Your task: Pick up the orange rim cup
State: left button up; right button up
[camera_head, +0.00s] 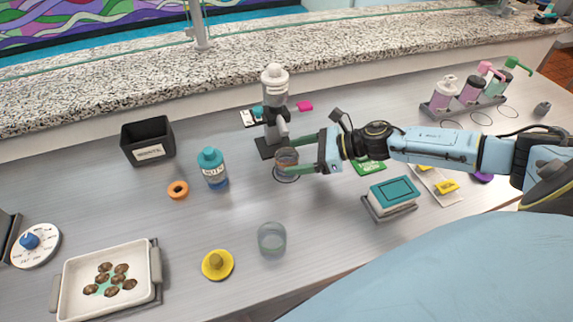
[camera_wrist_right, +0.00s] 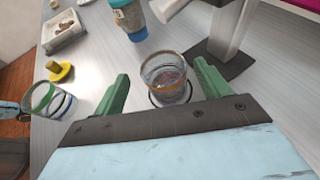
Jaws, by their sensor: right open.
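A clear cup (camera_head: 287,158) with a brownish-orange tint at its rim stands upright on a dark ring mark, in front of the grey dispenser. My right gripper (camera_head: 293,155) reaches it from the right, with its green fingers open on either side of the cup. The right wrist view also shows this cup (camera_wrist_right: 167,80) between the spread fingers, with gaps visible beside it. A second clear cup (camera_head: 272,238), with a greenish rim, stands nearer the front; it also shows in the right wrist view (camera_wrist_right: 50,100). My left gripper does not show.
The grey dispenser (camera_head: 274,100) stands close behind the cup. A teal-capped bottle (camera_head: 212,170) and an orange ring (camera_head: 178,190) are to the left. A yellow knobbed disc (camera_head: 218,265) and white tray (camera_head: 75,290) lie at front left. A teal-topped box (camera_head: 393,193) sits right.

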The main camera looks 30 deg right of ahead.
aim_at(277, 158)
jog(key=p+x, duration=0.1)
jog(key=x, duration=0.3)
jog(key=shift+w+a, duration=0.1)
jog(key=shift+w, duration=0.35)
jog(key=shift+w+a+f, duration=0.1)
jog(key=shift+a+f, duration=0.1)
jog(key=shift+f, duration=0.05)
jog(key=shift+c, duration=0.3)
jog(key=c, duration=1)
